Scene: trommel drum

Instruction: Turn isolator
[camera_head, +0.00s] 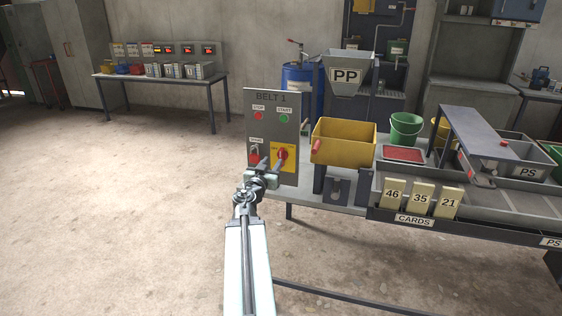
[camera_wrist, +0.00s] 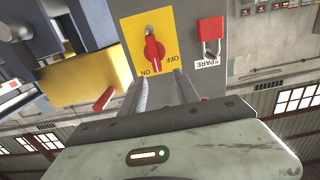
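The isolator (camera_head: 283,154) is a red rotary handle on a yellow plate, low on the right of the grey BELT 1 panel (camera_head: 264,116). In the wrist view, which is upside down, the isolator handle (camera_wrist: 153,50) stands nearly upright in the picture. One end lies by the ON label, and OFF is printed to its right. My gripper (camera_head: 267,164) is in front of the lower panel. In the wrist view my gripper (camera_wrist: 164,84) has two fingers spread apart with nothing between them. They point at the yellow plate and appear short of the handle.
A yellow bin (camera_head: 345,143) with a red handle stands close to the panel's right. Number cards (camera_head: 421,197) stand at the table's front. Open floor (camera_head: 130,220) lies to the left.

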